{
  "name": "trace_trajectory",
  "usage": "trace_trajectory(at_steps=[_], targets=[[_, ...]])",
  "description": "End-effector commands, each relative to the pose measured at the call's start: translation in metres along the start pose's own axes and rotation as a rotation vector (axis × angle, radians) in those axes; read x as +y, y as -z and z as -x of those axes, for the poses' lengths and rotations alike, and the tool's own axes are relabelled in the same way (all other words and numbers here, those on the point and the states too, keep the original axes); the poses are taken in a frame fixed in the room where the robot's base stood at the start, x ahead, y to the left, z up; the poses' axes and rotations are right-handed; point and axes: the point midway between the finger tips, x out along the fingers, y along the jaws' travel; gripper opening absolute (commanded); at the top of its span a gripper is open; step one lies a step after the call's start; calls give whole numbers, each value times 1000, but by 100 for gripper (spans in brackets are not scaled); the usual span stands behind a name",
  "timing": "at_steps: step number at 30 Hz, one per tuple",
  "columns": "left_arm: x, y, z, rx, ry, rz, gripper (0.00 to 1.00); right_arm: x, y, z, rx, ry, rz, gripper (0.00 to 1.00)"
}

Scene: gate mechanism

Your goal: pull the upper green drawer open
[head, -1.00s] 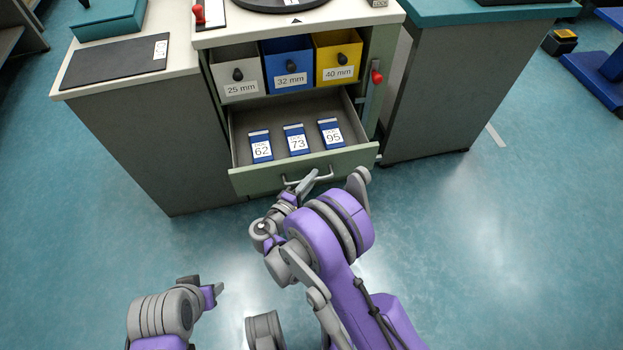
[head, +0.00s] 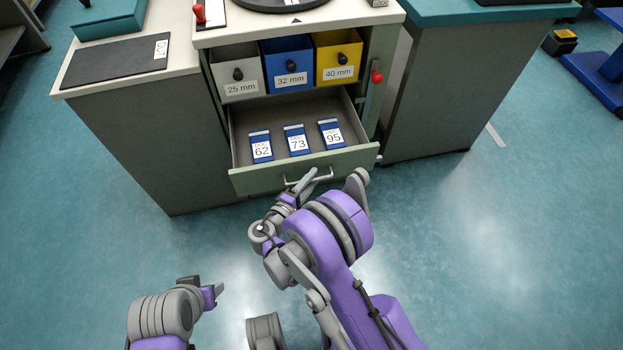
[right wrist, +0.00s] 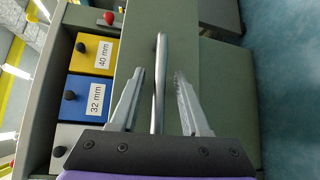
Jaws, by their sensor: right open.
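The upper green drawer (head: 250,180) stands pulled out of the cabinet, its inside showing. Its grey bar handle (head: 326,177) is on the front panel, and it also shows in the right wrist view (right wrist: 160,50). My right gripper (head: 306,181) is at the handle. In the right wrist view its two fingers (right wrist: 160,75) are apart, one on each side of the handle bar, with gaps to both. My left gripper (head: 208,288) is low at the left, away from the drawer; its jaw opening is unclear.
Three blue boxes marked 62 (head: 260,146), 73 (head: 296,140) and 95 (head: 331,133) lie in the drawer. Above it are grey (head: 235,72), blue (head: 288,65) and yellow (head: 338,58) bins. A red-knobbed lever (head: 376,77) is at the right. Floor in front is clear.

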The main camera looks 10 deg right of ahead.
Motion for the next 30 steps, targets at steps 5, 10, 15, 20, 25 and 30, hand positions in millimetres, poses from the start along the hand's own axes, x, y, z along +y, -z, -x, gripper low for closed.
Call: trace_trajectory(at_steps=[5, 10, 15, 20, 25, 30], targets=[[0, 1, 6, 1, 0, 0, 50, 1, 1, 30, 5, 0, 0, 46], [0, 2, 11, 3, 0, 0, 50, 1, 1, 66, 6, 0, 0, 46], [0, 3, 15, 4, 0, 0, 50, 1, 1, 92, 4, 0, 0, 46], [0, 4, 16, 4, 0, 0, 50, 0, 0, 102, 2, 0, 0, 46], [0, 4, 16, 4, 0, 0, 50, 0, 0, 104, 1, 0, 0, 46], [0, 4, 16, 4, 0, 0, 50, 0, 0, 103, 1, 0, 0, 46]])
